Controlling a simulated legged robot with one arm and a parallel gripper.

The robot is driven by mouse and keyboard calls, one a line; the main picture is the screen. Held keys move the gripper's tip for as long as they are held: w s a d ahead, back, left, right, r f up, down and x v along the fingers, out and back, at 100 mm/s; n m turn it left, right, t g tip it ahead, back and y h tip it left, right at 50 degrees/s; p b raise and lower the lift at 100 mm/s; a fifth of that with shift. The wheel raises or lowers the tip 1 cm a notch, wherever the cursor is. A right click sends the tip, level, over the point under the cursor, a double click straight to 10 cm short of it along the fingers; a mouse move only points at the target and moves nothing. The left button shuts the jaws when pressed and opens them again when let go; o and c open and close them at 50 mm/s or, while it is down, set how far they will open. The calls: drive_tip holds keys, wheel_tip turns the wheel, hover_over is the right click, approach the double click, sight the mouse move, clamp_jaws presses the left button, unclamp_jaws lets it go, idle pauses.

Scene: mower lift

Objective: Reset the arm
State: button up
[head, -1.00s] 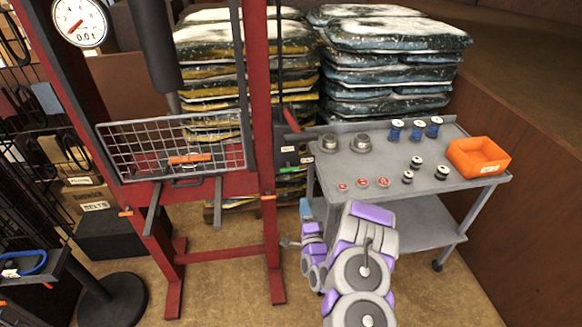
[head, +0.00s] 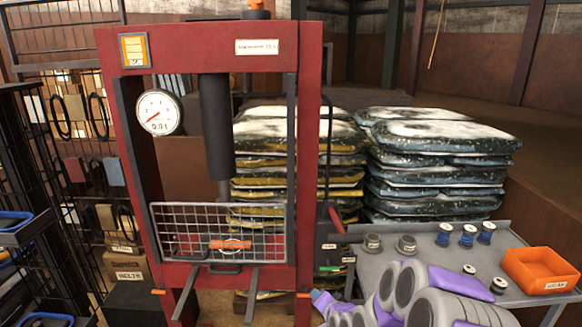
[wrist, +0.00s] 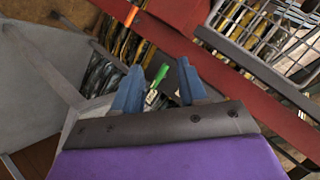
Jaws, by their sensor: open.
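My gripper (wrist: 160,84) shows in the wrist view with two blue fingers apart and nothing held between them. Beyond the gap is a small green item with a white tag (wrist: 151,98); it looks apart from the fingers. My purple and grey arm (head: 440,300) fills the lower right of the head view, in front of the grey cart.
The press has a wire guard (head: 180,225) and a dial gauge (head: 158,112). The grey cart (head: 440,262) carries spools and an orange bin (head: 540,270). Stacked bags (head: 440,170) stand behind. A black rack (head: 35,150) is at left. A grey panel (wrist: 40,70) lies beside the gripper.

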drive_tip(key=s+d+r+n+g+h, duration=0.1)
drive_tip(key=s+r+g, duration=0.3)
drive_tip(key=s, duration=1.1)
drive_tip(key=s+d+r+n+g+h, duration=0.1)
drive_tip(key=s+r+n+g, duration=0.3)
drive_tip(key=s, duration=1.2)
drive_tip(key=s+d+r+n+g+h, duration=0.1)
drive_tip(key=s+d+r+n+g, duration=0.2)
drive_tip(key=s, duration=1.3)
wheel_tip(320, 180, up, 4)
drive_tip(key=shift+r+g, duration=0.25)
drive_tip(key=shift+g, duration=0.75)
